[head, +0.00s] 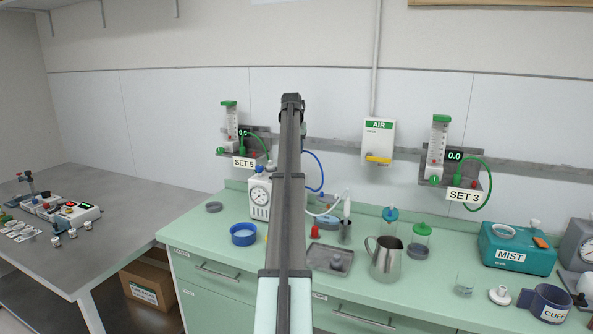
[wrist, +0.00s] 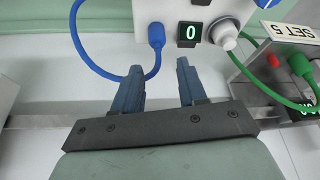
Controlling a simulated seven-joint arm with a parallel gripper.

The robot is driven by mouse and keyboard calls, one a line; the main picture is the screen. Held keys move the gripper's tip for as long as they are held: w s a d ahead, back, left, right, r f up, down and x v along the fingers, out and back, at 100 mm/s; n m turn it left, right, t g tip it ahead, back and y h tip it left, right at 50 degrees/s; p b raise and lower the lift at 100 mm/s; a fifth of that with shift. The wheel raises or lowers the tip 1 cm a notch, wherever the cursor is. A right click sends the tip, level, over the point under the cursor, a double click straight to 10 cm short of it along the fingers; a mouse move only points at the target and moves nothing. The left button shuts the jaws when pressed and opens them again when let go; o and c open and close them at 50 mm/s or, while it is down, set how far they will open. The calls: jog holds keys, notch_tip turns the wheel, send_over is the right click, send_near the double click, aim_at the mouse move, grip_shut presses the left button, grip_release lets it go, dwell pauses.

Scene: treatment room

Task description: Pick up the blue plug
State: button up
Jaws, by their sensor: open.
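In the wrist view the blue plug (wrist: 156,34) sits in the underside edge of a white device with a green "0" display (wrist: 193,32). A blue cable (wrist: 97,68) loops from it to the left. My gripper (wrist: 160,67) is open and empty, its two blue-grey fingers apart, pointing towards the device. The plug lies beyond the fingertips and is not between them. In the head view my arm hides the plug and its device; part of the blue cable (head: 319,170) shows just right of the arm.
Beside the device in the wrist view is the SET 5 panel with a green plug (wrist: 300,66) and a red knob (wrist: 273,60). In the head view the green bench below holds a metal jug (head: 386,260), a blue ring (head: 243,235) and a grey tray (head: 328,259).

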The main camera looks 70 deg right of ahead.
jog(key=x, duration=0.4)
jog(key=shift+f, duration=0.2)
jog(key=shift+s+x, duration=0.15)
jog(key=shift+x, duration=1.15)
jog(key=shift+s+x, duration=0.1)
jog(key=shift+x, duration=1.2)
jog(key=shift+a+f, duration=0.1)
jog(key=shift+a, duration=0.05)
jog(key=shift+c, duration=0.4)
grip_shut()
